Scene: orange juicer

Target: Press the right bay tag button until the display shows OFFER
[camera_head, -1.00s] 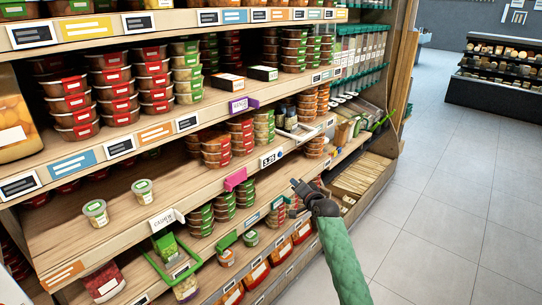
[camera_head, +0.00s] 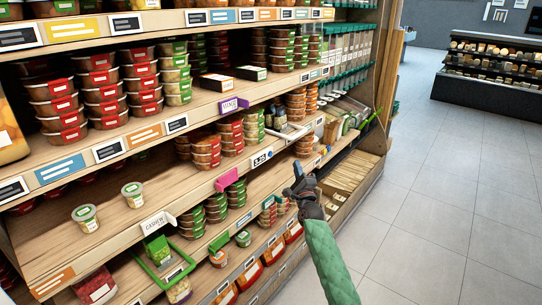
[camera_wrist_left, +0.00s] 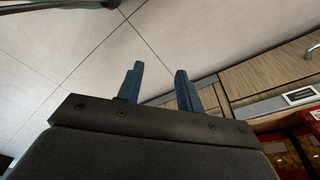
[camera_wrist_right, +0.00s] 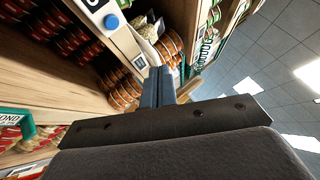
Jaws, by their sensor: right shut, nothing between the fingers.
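The right bay tag (camera_head: 262,158) is a small white price display on the middle shelf edge. Its dark digits look like a price, too small to read surely. A round blue button (camera_wrist_right: 112,22) shows beside the tag in the right wrist view, where the tag's face is cut off by the top edge. My right gripper (camera_head: 298,166) is shut and empty, in front of the shelf and right of the tag, apart from it. Its closed fingers (camera_wrist_right: 158,70) point below and right of the button in the wrist view. My left gripper (camera_wrist_left: 160,68) is open and empty; only its wrist view shows it.
A pink tag (camera_head: 227,180) and a purple tag (camera_head: 234,105) stick out from the shelf edges. A white CASHEW tag (camera_head: 157,222) and a green-framed holder (camera_head: 163,262) project lower left. The tiled aisle (camera_head: 440,200) on the right is clear.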

